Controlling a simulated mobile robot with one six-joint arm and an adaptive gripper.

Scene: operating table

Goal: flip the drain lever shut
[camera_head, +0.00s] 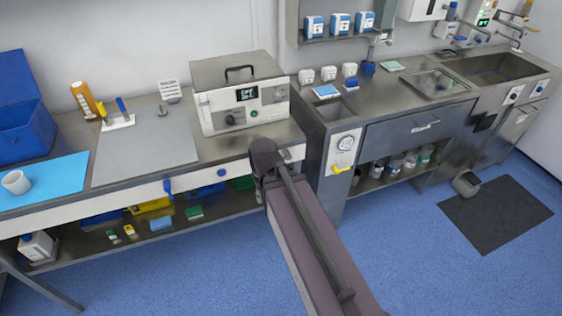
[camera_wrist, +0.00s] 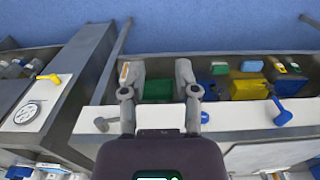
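A blue lever (camera_head: 167,187) is on the white front edge of the left bench, and its handle hangs downward. In the wrist view the blue lever (camera_wrist: 281,112) is at the right. A yellow lever (camera_head: 341,169) sticks out below a round dial on the white panel of the sink unit. In the wrist view the yellow lever (camera_wrist: 48,78) is at the upper left. I cannot tell from markings which one is the drain lever. My gripper (camera_wrist: 158,75) is open and empty between the two levers, apart from both. In the head view my arm hides its fingers.
A steel box with a display (camera_head: 240,95) stands on the bench above my arm. The lower shelf holds a green bin (camera_wrist: 157,90), a yellow bin (camera_wrist: 248,88) and other items. A round dial (camera_wrist: 27,112) is beside the yellow lever. The blue floor (camera_head: 240,270) in front is clear.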

